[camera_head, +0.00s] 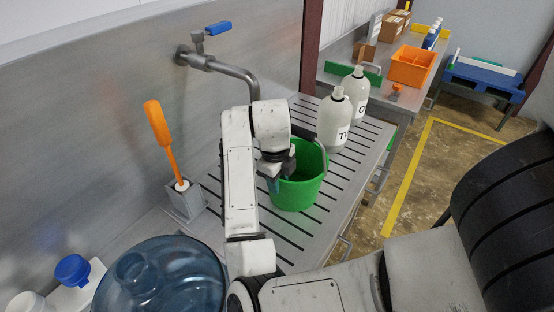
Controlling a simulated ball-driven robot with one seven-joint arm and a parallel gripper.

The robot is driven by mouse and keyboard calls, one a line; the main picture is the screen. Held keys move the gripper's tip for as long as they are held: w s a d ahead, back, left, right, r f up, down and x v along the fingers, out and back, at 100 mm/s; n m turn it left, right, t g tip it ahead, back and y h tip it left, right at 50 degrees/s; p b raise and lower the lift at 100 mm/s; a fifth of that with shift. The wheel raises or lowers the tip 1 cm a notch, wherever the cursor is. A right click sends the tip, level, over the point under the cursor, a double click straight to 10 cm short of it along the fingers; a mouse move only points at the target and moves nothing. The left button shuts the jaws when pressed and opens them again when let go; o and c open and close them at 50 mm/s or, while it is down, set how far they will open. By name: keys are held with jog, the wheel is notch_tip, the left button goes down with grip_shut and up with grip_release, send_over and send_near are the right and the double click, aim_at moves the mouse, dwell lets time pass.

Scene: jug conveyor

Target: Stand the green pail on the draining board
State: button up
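The green pail (298,190) is upright on, or just above, the slatted draining board (345,185); I cannot tell whether its base touches. A grey handle arches at its right side. My gripper (274,182) is at the pail's left rim, overlapping it in the picture. Its fingers are small and partly hidden by my wrist, so I cannot tell whether they are closed on the rim.
Two white bottles (334,122) stand behind the pail. A tap (215,66) with a blue lever is on the back wall. An orange brush (162,135) stands in a holder at the left. A large blue water jug (160,280) is in the left foreground.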

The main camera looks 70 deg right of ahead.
notch_tip(320, 180, up, 8)
jog(key=shift+a, duration=0.4)
jog(key=shift+f, duration=0.1)
